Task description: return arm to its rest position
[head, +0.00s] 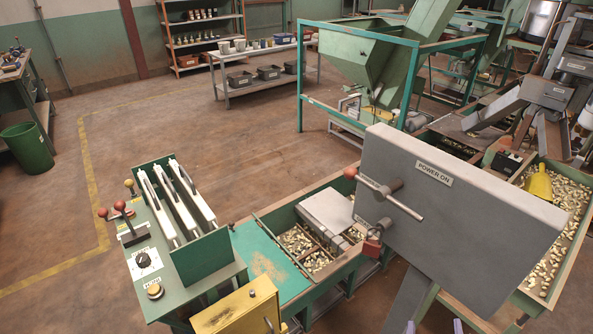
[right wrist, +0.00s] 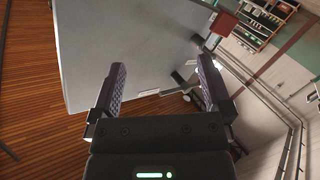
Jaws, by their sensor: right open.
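My right gripper (head: 434,327) just enters the bottom edge of the head view; only its two purple fingertips show, in front of the grey power box's post. In the right wrist view the same gripper (right wrist: 160,82) has its purple fingers wide apart with nothing between them. The grey power box (head: 470,205), labelled "POWER ON", stands above and beyond it, and its grey face (right wrist: 135,40) also fills the upper left of the wrist view. A lever (head: 402,204) with a red knob sticks out of the box. My left gripper is not in view.
A red padlock (head: 372,248) hangs by the lever. A green control console (head: 165,262) with levers stands at left, and a yellow box (head: 238,308) is in front of it. Trays of nuts lie behind the power box and at right. The floor at left is open.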

